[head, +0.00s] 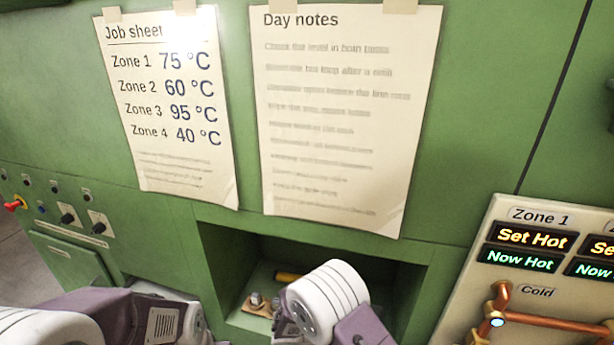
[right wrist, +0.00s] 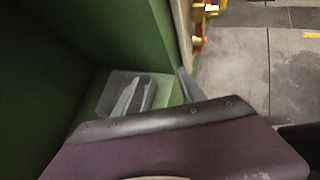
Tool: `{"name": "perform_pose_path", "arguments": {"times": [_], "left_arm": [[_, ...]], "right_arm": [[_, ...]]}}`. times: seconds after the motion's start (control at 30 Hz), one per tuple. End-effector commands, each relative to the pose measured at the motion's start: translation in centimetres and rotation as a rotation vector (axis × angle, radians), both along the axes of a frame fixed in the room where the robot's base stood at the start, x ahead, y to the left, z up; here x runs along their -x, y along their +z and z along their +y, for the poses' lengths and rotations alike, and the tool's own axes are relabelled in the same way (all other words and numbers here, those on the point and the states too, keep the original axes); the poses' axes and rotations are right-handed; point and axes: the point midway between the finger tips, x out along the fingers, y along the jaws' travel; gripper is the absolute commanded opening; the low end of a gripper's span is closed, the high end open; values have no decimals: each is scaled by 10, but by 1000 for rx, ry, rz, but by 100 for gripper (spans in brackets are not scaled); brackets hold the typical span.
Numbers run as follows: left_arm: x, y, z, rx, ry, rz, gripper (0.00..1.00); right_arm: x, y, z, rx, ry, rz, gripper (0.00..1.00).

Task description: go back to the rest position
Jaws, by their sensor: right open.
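My right arm (head: 325,300) reaches in from the bottom of the head view, in front of a recess in the green machine. In the right wrist view my right gripper (right wrist: 160,88) is open, with grey fingers showing beyond the dark edge of my wrist. I see nothing held between them. My left arm (head: 110,315) lies along the bottom left of the head view; its gripper is out of the picture.
A job sheet (head: 165,165) and day notes (head: 335,120) hang above. A Zone 1 panel (head: 500,225) with copper pipes stands at right.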

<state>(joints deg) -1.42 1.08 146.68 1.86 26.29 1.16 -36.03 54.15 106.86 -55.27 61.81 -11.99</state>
Motion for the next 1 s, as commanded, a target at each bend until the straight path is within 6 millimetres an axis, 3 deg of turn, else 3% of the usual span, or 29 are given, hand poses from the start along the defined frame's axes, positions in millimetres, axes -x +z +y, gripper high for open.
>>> {"name": "perform_pose_path", "arguments": {"times": [0.07, 0.2, 0.4, 0.57, 1.0], "left_arm": [[0, 0, 0, 0, 0, 0, 0], [0, 0, 0, 0, 0, 0, 0], [0, 0, 0, 0, 0, 0, 0], [0, 0, 0, 0, 0, 0, 0], [0, 0, 0, 0, 0, 0, 0]], "right_arm": [[38, 20, -23, -212, -322, -67, 48], [90, 46, -24, -560, -871, -269, 48], [108, 76, -17, -859, -1390, -576, 48], [109, 84, -17, -926, -1514, -668, 48], [109, 84, -17, -925, -1514, -666, 48]]}}
